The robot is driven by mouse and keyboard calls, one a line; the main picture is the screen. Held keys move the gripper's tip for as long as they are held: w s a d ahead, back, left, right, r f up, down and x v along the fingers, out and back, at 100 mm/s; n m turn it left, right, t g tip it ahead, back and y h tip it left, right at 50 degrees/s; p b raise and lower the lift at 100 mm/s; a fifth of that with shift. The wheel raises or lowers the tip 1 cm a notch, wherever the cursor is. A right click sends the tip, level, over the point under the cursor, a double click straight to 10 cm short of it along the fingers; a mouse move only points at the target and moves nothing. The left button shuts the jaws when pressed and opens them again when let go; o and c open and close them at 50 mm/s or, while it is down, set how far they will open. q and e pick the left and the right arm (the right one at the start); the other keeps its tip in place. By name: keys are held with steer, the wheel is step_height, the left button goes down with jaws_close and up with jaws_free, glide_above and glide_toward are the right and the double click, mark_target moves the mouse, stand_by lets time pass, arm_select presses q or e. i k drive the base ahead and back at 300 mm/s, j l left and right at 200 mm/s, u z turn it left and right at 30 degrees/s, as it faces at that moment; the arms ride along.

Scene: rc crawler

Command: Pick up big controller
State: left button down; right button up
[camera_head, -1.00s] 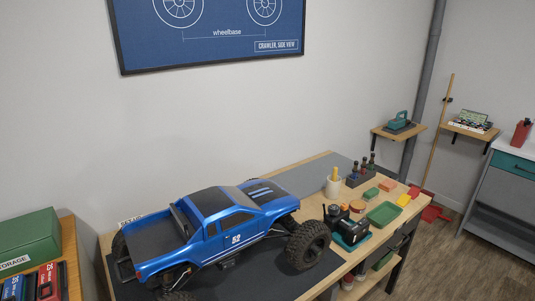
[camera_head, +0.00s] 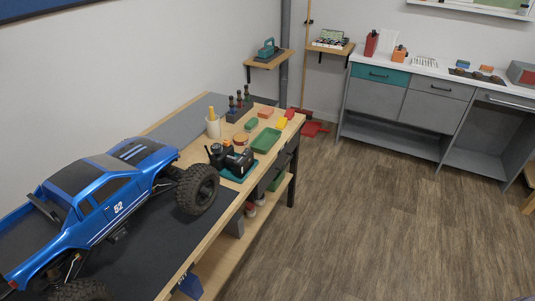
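A black device that looks like the controller (camera_head: 238,161) sits on the wooden workbench (camera_head: 218,232), on a teal base at the bench's right edge. A second, smaller black part (camera_head: 215,155) stands right against its left side; I cannot tell whether the two are one thing. The big blue crawler truck (camera_head: 110,190) is on a dark mat to the left, its front wheel (camera_head: 197,188) near the controller. Neither of my grippers is in view.
A green tray (camera_head: 266,140), a cup (camera_head: 213,125) and small colored items share the bench's far end. A grey cabinet (camera_head: 392,117) with a white top stands along the back. Small wall shelves hold a teal tool (camera_head: 267,48) and a case.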

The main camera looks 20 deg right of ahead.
mark_target(241, 165)
steer(key=z, duration=0.4)
steer(key=u, duration=0.35)
steer(key=i+l+u, duration=0.35)
steer(key=l, duration=0.2)
steer(key=i+l+u, duration=0.15)
steer(key=l, duration=0.2)
steer(key=i+l+u, duration=0.2)
steer(key=k+l, duration=0.1)
